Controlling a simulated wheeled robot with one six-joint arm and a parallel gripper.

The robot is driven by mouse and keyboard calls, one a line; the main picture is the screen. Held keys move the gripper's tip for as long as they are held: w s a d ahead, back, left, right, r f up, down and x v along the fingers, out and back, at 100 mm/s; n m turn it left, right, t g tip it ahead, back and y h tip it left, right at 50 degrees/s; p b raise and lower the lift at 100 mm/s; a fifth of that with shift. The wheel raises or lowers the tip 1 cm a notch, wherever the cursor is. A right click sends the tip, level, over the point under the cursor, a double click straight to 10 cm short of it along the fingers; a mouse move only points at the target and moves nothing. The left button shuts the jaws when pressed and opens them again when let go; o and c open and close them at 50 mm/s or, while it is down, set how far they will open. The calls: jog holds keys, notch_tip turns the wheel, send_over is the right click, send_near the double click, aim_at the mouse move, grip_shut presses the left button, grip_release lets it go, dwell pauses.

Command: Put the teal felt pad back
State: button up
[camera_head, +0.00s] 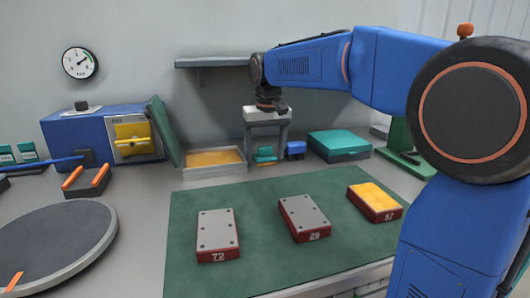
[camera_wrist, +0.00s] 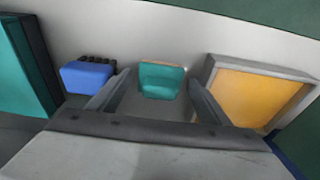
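A small teal pad-like piece (camera_head: 265,154) stands on the grey bench behind the green mat. It also shows in the wrist view (camera_wrist: 162,80), with a paler rim along its top. My gripper (camera_head: 266,146) points down above and around it, with one finger to each side. In the wrist view my gripper (camera_wrist: 160,78) is open, and the teal piece shows between the fingertips with a gap on both sides. The gripper holds nothing. How far the fingertips are above the bench is hard to tell.
Close by are a small blue block (camera_head: 296,150), a shallow tray (camera_head: 215,172) with a yellow-orange inside, and a teal-lidded box (camera_head: 340,144). Three red blocks, one of them numbered 72 (camera_head: 218,255), lie on the green mat (camera_head: 265,215). A wall shelf (camera_head: 212,62) hangs behind my arm.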

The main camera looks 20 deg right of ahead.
aim_at(266, 158)
notch_tip(266, 158, up, 12)
jog(key=s, duration=0.1)
jog(key=shift+s, duration=0.4)
dwell(0.3)
jog(key=shift+r, duration=0.1)
